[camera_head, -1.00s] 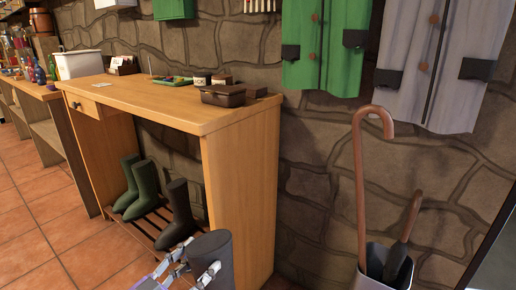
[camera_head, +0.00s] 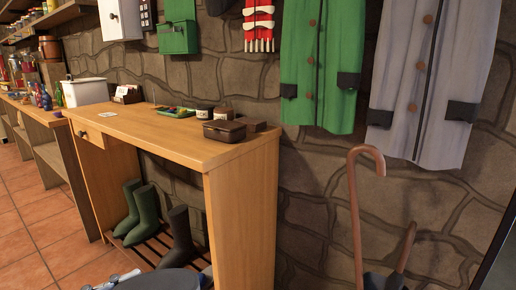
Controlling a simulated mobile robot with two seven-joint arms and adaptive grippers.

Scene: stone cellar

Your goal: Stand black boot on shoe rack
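A black boot (camera_head: 160,281) shows only as a dark rounded top at the bottom edge; the rest is cut off. Pale parts of my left gripper (camera_head: 118,279) show at its left side, and the gripper appears shut on it. The shoe rack (camera_head: 150,250) is a low slatted wooden shelf under the wooden table. On it another black boot (camera_head: 180,238) stands upright, with two green boots (camera_head: 146,210) to its left. The held boot is in front of the rack, nearer to me. My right gripper is out of view.
A brown cane (camera_head: 355,210) stands to the right. Green (camera_head: 318,70) and grey coats hang on the wall.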

